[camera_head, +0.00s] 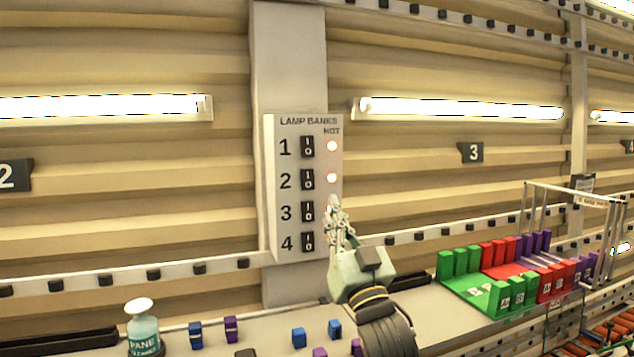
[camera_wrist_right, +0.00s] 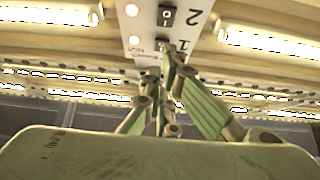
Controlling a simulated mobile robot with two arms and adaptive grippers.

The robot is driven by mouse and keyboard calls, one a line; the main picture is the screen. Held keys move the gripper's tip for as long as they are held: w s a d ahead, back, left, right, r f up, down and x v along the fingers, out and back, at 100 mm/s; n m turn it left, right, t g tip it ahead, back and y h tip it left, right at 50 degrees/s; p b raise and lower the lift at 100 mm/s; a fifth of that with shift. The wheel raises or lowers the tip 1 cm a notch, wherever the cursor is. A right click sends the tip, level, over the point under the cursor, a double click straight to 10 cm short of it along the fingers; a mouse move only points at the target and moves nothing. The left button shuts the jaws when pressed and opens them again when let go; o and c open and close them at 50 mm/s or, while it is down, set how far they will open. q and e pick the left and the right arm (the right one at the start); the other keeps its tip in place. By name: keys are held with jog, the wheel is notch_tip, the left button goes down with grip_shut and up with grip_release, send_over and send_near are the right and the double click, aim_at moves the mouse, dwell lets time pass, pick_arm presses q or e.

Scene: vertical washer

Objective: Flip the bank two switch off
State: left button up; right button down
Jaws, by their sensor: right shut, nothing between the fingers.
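Which side is pressed is too small to tell. The bank two HOT lamp (camera_head: 332,178) glows. My right gripper (camera_head: 335,206) is shut and empty, over the panel's right edge, below and right of the bank two switch. In the right wrist view its fingers cover part of the panel. My left gripper is not in view.
The bank one switch (camera_head: 307,146) is above, and the bank three (camera_head: 307,211) and four (camera_head: 307,242) switches are below. A bottle (camera_head: 142,328) and small coloured blocks stand on the ledge. A green rack (camera_head: 470,292) of coloured blocks is right of my arm.

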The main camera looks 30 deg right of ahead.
aim_at(308, 179)
pick_arm(q)
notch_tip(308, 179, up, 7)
jog(key=p, duration=0.6)
pick_arm(e)
jog(key=w+d+r, duration=0.2)
jog(key=w+r, duration=0.2)
jog(key=w, duration=0.6)
jog(key=shift+w+d, duration=0.15)
jog(key=shift+w, duration=0.05)
